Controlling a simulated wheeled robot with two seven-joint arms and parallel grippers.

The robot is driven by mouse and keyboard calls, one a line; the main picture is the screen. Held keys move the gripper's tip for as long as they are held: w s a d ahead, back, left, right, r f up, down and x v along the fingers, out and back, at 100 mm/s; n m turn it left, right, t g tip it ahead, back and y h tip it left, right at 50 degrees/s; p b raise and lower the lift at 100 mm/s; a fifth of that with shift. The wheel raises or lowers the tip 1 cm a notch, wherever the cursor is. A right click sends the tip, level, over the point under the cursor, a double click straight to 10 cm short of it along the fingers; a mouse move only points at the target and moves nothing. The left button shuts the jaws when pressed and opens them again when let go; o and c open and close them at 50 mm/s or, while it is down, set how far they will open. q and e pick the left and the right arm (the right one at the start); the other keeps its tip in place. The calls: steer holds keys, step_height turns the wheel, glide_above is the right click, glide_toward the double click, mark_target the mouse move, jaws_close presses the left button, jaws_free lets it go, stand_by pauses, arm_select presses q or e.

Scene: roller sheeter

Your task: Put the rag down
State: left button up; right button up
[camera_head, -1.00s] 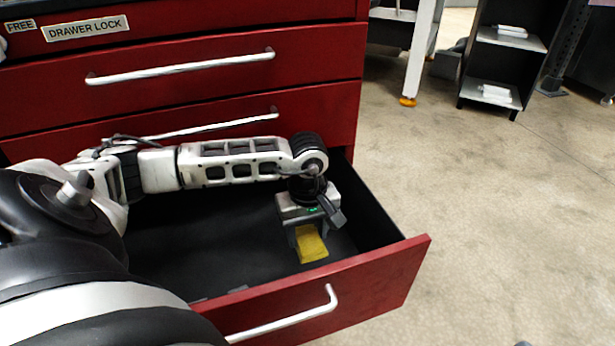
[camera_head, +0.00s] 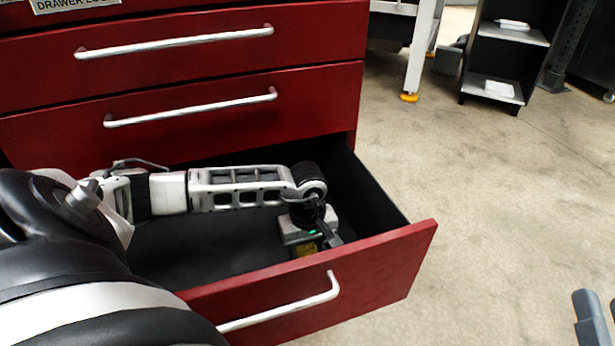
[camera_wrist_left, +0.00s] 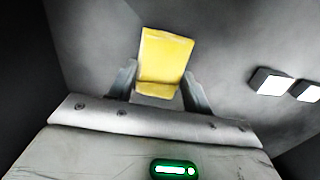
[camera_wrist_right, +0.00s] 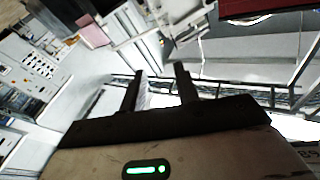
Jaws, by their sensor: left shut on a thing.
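The yellow rag (camera_wrist_left: 165,55) is between the fingers of my left gripper (camera_wrist_left: 159,80) in the left wrist view. My left gripper is shut on it. In the head view my left gripper (camera_head: 305,248) is down inside the open drawer (camera_head: 300,300), close behind its front panel. Only a small part of the rag (camera_head: 304,249) shows there; the panel hides the rest. I cannot tell whether the rag touches the drawer floor. My right gripper (camera_wrist_right: 158,85) is open and empty in the right wrist view, away from the drawer.
The red cabinet (camera_head: 230,100) has shut drawers above the open one. The drawer's right side wall (camera_head: 375,190) stands close to my left gripper. Two small white objects (camera_wrist_left: 270,82) show in the left wrist view.

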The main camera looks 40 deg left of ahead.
mark_target(308, 253)
arm_select(q)
steer(key=shift+f, duration=0.15)
steer(key=o, duration=0.9)
arm_select(e)
steer(key=shift+r+y, duration=0.25)
steer(key=shift+y, duration=0.05)
arm_select(q)
steer(key=shift+r, duration=0.3)
step_height(308, 253, up, 7)
steer(key=p, duration=0.3)
steer(key=shift+f, duration=0.1)
steer(key=shift+r+p, duration=0.95)
steer(key=shift+r, duration=1.55)
arm_select(e)
step_height(308, 253, down, 6)
steer(key=s+m+g+h, duration=0.2)
steer(key=g, duration=0.1)
steer(key=shift+s+a+m+g+h, duration=0.15)
steer(key=shift+a+m+g+h, duration=0.05)
steer(key=shift+m+g+h, duration=0.1)
steer(key=shift+r, duration=0.15)
